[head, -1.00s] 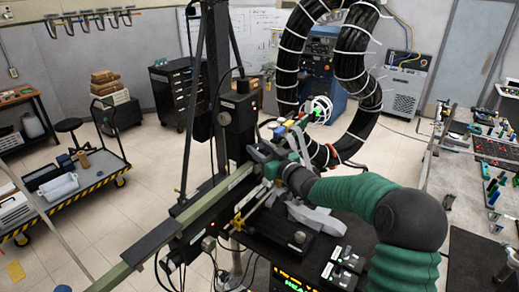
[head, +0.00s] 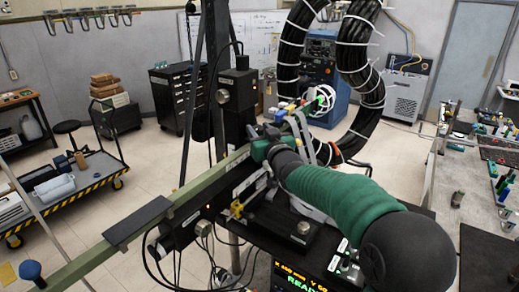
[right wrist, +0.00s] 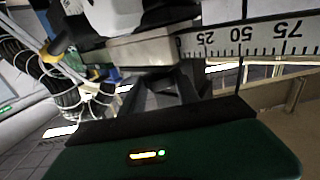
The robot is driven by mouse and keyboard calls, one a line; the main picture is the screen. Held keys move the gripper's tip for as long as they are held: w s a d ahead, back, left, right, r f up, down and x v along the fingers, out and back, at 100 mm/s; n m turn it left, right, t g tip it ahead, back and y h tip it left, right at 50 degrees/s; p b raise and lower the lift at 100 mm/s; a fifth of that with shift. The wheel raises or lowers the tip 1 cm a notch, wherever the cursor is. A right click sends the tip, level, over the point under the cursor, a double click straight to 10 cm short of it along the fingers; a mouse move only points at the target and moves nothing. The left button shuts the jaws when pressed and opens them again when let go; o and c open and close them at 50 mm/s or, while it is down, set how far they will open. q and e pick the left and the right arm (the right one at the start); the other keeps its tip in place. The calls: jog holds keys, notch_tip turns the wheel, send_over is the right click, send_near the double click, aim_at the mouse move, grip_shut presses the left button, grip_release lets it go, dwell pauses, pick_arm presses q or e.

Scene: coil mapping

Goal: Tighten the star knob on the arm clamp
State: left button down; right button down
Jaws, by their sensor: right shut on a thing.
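My right arm comes in from the lower right in the head view. Its gripper (head: 258,138) is at the upright black mast (head: 237,95), by the green beam (head: 150,225). In the right wrist view the dark jaws (right wrist: 168,88) are shut at a pale grey block (right wrist: 145,48), beside a white scale (right wrist: 250,40) with black numbers. The contact is mostly hidden. I cannot make out a star-shaped knob or the clamp for certain. A blue round-topped knob (head: 31,270) shows at the lower left, far from the gripper. My left gripper is not in view.
A thick black hose loop (head: 288,70) with white ties hangs behind the mast. A yellow handle (head: 237,210) and cables are below the beam. A control box with a lit display (head: 300,280) is at the bottom. A cart (head: 110,170) stands left.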

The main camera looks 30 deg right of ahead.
jog(key=shift+w+a+f+m+h+b, duration=0.1)
jog(key=shift+a+f+m+h+b, duration=0.25)
jog(key=shift+f+h+b, duration=0.25)
jog(key=shift+r+m+g+h, duration=0.25)
jog(key=shift+r+g+h, duration=0.05)
jog(key=shift+h, duration=0.2)
jog(key=m+g+h+p, duration=0.1)
jog(key=m+h+p, duration=0.1)
jog(key=p, duration=0.2)
jog(key=r+m+g+h+p, duration=0.1)
jog(key=m+g+h+p, duration=0.1)
jog(key=h+p, duration=0.1)
jog(key=shift+w+p, duration=0.1)
jog(key=shift+p, duration=0.8)
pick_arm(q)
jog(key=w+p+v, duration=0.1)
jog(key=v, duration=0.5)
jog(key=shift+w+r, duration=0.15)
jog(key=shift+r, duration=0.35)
pick_arm(e)
jog(key=shift+f+m+g+h, duration=0.3)
jog(key=shift+g+h, duration=0.2)
jog(key=shift+h, duration=0.2)
jog(key=c, duration=0.9)
grip_release()
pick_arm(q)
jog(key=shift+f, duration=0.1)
